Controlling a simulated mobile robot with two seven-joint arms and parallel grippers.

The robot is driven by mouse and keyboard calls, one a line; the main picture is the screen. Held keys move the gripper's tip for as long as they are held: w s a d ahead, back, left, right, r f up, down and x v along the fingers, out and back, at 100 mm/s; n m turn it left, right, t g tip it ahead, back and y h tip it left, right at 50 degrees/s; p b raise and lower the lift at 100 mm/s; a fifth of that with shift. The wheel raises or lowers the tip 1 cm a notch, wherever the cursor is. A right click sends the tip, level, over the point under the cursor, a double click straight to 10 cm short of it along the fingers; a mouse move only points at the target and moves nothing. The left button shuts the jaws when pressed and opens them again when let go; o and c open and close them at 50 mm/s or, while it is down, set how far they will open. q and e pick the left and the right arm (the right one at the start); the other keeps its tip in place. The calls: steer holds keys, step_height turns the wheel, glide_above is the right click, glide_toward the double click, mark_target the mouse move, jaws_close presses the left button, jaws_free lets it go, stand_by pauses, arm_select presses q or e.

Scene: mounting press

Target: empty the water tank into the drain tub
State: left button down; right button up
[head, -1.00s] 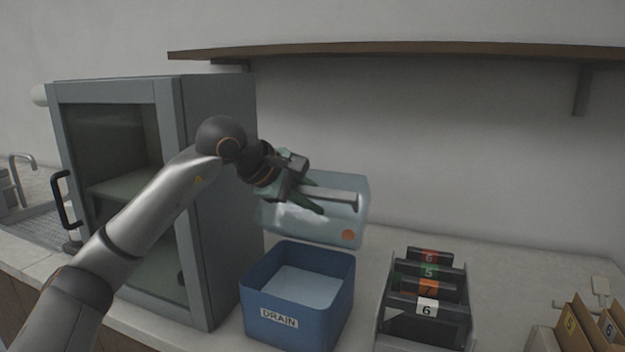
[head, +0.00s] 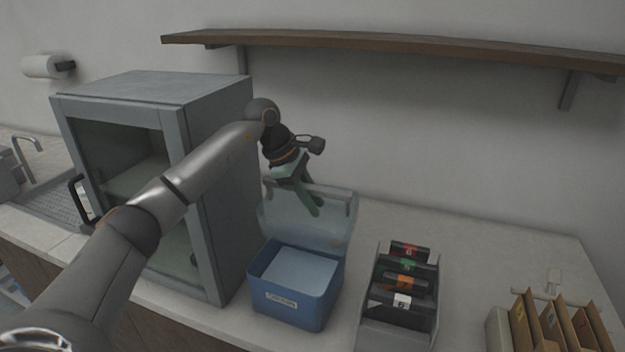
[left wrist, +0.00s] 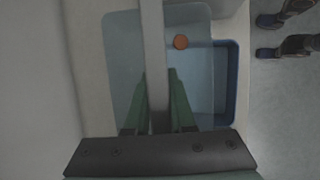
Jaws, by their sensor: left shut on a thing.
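The water tank (head: 308,228) is a translucent pale-blue box. It is tilted, with its lower edge over the back of the drain tub. My left gripper (head: 314,206) is shut on the tank's grey bar handle, which crosses between the green fingers in the left wrist view (left wrist: 158,112). The tank's orange round spot (left wrist: 181,42) shows in the wrist view and is hidden in the head view. The blue drain tub (head: 288,311) stands on the counter with a pale-blue, water-like surface (head: 300,269) inside. No separate stream can be made out. My right gripper is not in view.
A grey glass-door cabinet (head: 205,180) stands close left of the tub. A rack (head: 392,334) of numbered dark cartridges stands to the right, with brown file holders (head: 562,328) farther right. A wooden shelf (head: 400,50) hangs above. Counter behind the rack is clear.

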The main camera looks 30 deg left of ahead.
arm_select(q)
steer(key=shift+w+f+g+b, duration=0.15)
steer(key=shift+g+b, duration=0.15)
steer(key=shift+b, duration=0.2)
steer(key=shift+w+f+g+h, duration=0.2)
steer(key=shift+g+h, duration=0.1)
steer(key=shift+g, duration=0.4)
steer(key=shift+s+r, duration=0.1)
steer(key=shift+r, duration=2.35)
